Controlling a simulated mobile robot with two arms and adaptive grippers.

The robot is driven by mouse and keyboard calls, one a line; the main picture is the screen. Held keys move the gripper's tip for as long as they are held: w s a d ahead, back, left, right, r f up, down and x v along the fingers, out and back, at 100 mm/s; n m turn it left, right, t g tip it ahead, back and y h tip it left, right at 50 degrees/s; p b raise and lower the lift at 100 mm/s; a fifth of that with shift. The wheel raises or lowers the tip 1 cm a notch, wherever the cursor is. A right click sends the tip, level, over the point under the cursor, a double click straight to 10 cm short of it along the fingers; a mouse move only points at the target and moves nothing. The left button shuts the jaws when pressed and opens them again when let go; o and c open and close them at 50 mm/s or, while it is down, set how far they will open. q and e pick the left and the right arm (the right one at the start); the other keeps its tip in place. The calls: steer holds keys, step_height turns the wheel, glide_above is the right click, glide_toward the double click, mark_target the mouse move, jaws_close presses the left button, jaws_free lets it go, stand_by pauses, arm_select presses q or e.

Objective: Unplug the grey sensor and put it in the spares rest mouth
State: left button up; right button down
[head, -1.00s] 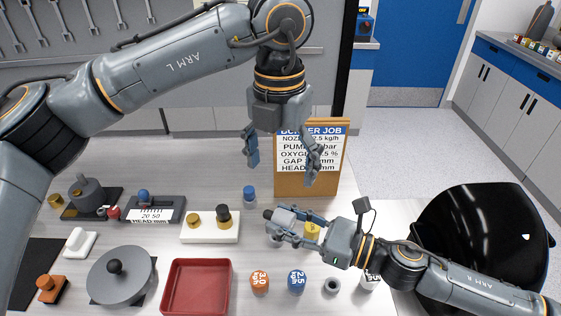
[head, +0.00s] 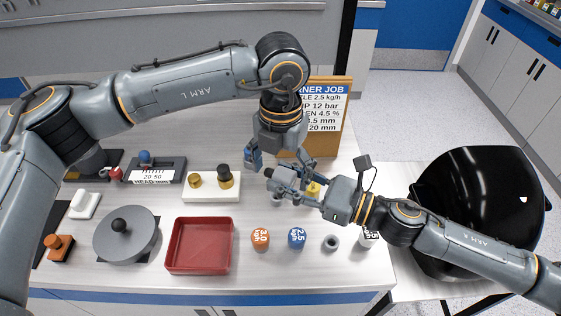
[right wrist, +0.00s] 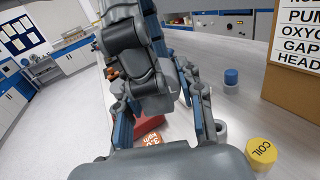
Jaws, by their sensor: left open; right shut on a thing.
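My right gripper (head: 280,180) is shut on a small part that looks like the grey sensor (head: 269,172), with its dark end showing past the fingertips, above the table. Most of that part is hidden by fingers. My left gripper (head: 277,164) is open just above and around that dark end, one finger each side; contact cannot be told. In the right wrist view a large grey gripper body (right wrist: 138,65), likely my left, fills the space between my right fingers. A grey ring-shaped holder (head: 277,200) stands under the right gripper. I cannot tell which thing is the spares rest.
A yellow coil cap (head: 313,189) is close beside the right gripper. A white block (head: 211,187) with two knobs, a red tray (head: 199,245), orange (head: 260,238) and blue (head: 297,237) caps and a small grey ring (head: 331,243) stand around. A job board (head: 328,115) stands behind.

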arm_select(q)
steer(key=c, duration=1.1)
steer(key=shift+c, duration=0.8)
arm_select(e)
steer(key=c, duration=0.8)
jaws_free()
steer(key=shift+o, duration=0.2)
